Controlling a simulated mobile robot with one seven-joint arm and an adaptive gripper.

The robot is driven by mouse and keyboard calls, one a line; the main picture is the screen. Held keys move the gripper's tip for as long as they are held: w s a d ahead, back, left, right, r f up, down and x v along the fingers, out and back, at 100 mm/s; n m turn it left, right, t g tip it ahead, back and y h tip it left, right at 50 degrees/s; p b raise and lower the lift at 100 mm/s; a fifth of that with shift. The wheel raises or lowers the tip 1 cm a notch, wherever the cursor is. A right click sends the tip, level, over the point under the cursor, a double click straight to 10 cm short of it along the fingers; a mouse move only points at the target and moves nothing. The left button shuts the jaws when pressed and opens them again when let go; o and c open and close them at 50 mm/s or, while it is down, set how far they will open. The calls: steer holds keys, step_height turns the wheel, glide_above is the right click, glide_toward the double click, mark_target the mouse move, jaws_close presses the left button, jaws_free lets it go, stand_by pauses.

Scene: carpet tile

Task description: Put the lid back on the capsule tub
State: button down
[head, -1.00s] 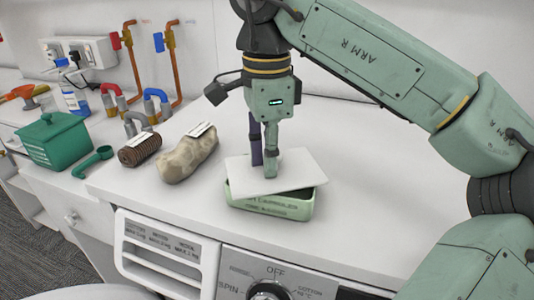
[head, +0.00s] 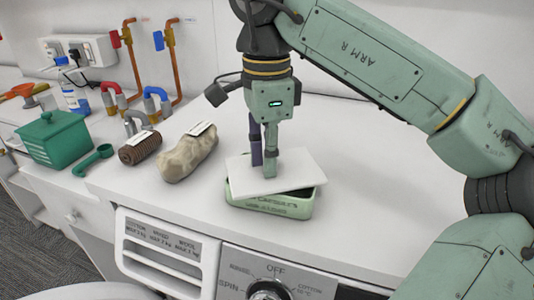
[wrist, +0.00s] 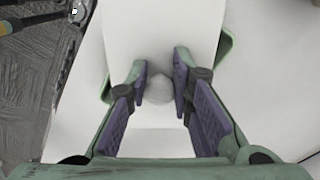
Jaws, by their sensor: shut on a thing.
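The white lid (head: 302,171) lies over the top of the pale green capsule tub (head: 270,208), turned askew to it. The lid overhangs at the right, where a dark gap shows between it and the rim. My gripper (head: 263,168) points straight down over the lid. In the wrist view, my gripper (wrist: 160,88) has its two fingers closed on a round white knob (wrist: 158,92) on the lid (wrist: 160,30). Green corners of the tub (wrist: 226,43) stick out on both sides of the lid.
A beige stone-like object (head: 186,155) and a brown ribbed roll (head: 139,149) lie left of the tub. Further left are a green scoop (head: 94,160) and a green lidded box (head: 54,140). The white top (head: 390,190) is clear to the right.

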steer(key=c, duration=1.3)
jaws_free()
steer(key=shift+c, duration=0.2)
steer(key=shift+o, duration=0.2)
steer(key=o, duration=0.4)
steer(key=shift+o, duration=0.2)
steer(key=shift+r+p, duration=0.3)
steer(key=shift+r, duration=3.2)
jaws_close()
